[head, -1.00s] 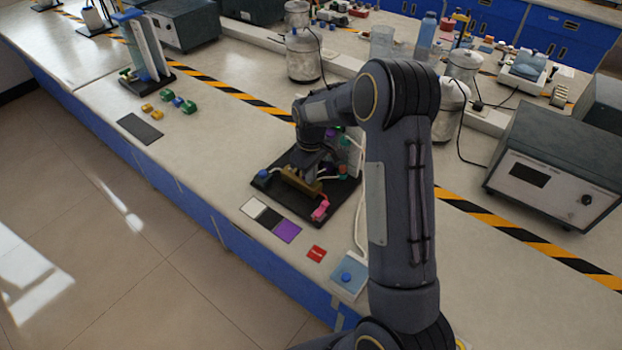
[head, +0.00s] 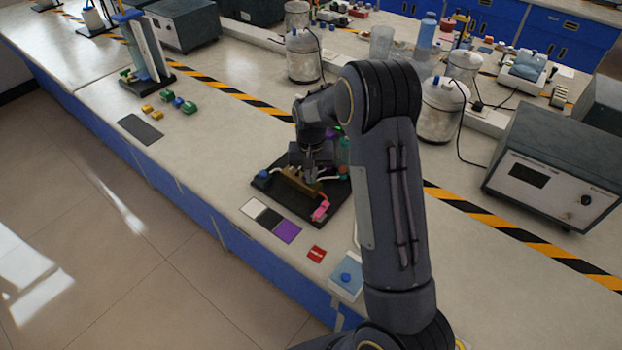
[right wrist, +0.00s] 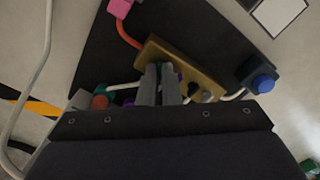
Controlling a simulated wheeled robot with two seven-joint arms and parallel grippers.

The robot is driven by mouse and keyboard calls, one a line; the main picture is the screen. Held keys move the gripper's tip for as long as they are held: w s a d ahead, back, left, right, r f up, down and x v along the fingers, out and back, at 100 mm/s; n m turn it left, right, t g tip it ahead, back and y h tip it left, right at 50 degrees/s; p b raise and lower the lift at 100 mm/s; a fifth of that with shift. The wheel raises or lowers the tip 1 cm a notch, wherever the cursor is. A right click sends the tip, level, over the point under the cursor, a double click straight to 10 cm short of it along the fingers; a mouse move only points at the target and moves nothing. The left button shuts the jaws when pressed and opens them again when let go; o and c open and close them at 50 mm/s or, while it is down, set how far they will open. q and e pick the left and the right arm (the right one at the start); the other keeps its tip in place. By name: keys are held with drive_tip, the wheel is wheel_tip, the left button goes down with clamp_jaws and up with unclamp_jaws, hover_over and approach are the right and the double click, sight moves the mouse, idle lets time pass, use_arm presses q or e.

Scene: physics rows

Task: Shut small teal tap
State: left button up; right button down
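A brass block with fittings (head: 297,184) sits on a black base board (head: 262,188). In the right wrist view the brass block (right wrist: 205,73) lies just beyond my fingertips. My right gripper (head: 311,176) points down at the block. Its two grey fingers (right wrist: 159,70) are close together with a narrow gap at the block's edge. I cannot tell whether anything is between them. A small teal part (right wrist: 129,102) shows left of the fingers; I cannot tell if it is the small teal tap. The fingers hide part of the block. My left gripper is not in view.
A blue knob (right wrist: 262,83) and a pink fitting (head: 320,211) stand at the board's edges. A white tube (right wrist: 42,70) curves beside it. Coloured cards, including a purple one (head: 288,232), lie in front. Bare bench lies left of the board.

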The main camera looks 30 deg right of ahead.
drive_tip(key=m, duration=0.3)
drive_tip(key=shift+m, duration=0.3)
drive_tip(key=m+p, duration=0.1)
drive_tip(key=m, duration=0.3)
drive_tip(key=shift+r+p, duration=0.15)
drive_tip(key=shift+p, duration=0.15)
drive_tip(key=c, duration=1.9)
unclamp_jaws()
drive_tip(key=shift+f, duration=0.2)
drive_tip(key=shift+c, duration=0.2)
drive_tip(key=shift+r+p, duration=2.45)
drive_tip(key=shift+r, duration=1.15)
